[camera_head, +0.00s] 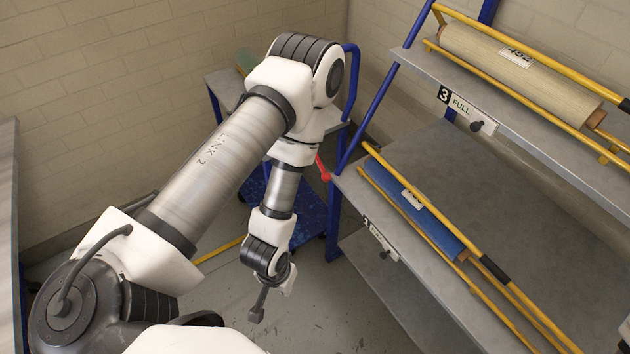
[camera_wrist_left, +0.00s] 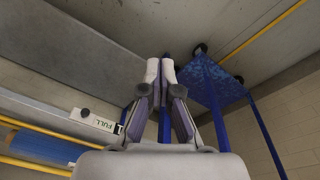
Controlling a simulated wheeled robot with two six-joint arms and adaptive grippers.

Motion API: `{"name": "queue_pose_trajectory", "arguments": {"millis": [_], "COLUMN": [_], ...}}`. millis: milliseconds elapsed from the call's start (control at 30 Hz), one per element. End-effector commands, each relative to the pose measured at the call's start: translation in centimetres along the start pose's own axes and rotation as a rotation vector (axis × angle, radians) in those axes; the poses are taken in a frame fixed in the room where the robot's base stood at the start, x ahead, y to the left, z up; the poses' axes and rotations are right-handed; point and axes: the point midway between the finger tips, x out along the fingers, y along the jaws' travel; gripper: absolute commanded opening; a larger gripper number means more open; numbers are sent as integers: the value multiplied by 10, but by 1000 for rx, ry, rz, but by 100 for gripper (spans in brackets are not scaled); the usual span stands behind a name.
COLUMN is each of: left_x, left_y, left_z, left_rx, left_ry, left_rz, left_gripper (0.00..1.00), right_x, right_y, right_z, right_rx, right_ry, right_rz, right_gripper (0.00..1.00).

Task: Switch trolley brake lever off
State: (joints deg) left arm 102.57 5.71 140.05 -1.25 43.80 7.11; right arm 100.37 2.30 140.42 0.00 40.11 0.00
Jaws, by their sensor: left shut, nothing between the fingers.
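The trolley has a blue frame and a blue lower deck (camera_head: 308,212); it stands behind my left arm near the back wall. A red lever (camera_head: 322,168) shows at the trolley's right side, beside the shelf rack's post, partly behind my wrist. Its exact setting is hard to tell. My left gripper (camera_head: 257,312) points down over the floor, in front of and below the lever, apart from it. In the left wrist view the left fingers (camera_wrist_left: 160,72) are together and empty, with the blue deck (camera_wrist_left: 212,82) beyond them. I see no red lever there. My right gripper is out of view.
A shelf rack (camera_head: 455,165) with yellow rails stands on the right, close to the trolley. It bears a beige roll (camera_head: 520,62) and a blue roll (camera_head: 420,215). A grey surface (camera_head: 8,230) edges the far left. Open floor (camera_head: 335,300) lies between.

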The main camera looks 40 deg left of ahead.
Motion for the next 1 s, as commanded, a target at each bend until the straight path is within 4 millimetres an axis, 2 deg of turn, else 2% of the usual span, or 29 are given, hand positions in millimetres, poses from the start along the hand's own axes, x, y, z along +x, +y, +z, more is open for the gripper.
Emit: {"name": "queue_pose_trajectory", "arguments": {"millis": [33,67,100,167,200,300,400,500,600,733,1000], "left_x": [34,44,57,71,76,73,58,43,32,27,32], "left_y": [-3,-4,-7,-15,-23,-48,-75,-93,-100,-101,-100], "left_z": [-23,-41,-68,-110,-138,-195,-229,-244,-250,-251,-257], "left_rx": [-124,-220,-362,-602,-767,-1143,-1420,-1578,-1638,-1643,-1639], "left_ry": [83,144,231,371,461,647,762,814,829,829,829], "left_rz": [34,63,115,222,311,575,839,1026,1106,1112,1108], "left_gripper": [0,0,0,0,0,0,0,0,0,0,0], "right_x": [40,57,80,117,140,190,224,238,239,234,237], "right_y": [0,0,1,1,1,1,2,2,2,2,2], "right_z": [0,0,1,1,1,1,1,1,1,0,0], "right_rx": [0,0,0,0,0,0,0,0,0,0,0], "right_ry": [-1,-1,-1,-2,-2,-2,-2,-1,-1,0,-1], "right_rz": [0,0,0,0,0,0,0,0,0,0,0], "right_gripper": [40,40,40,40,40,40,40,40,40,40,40]}}
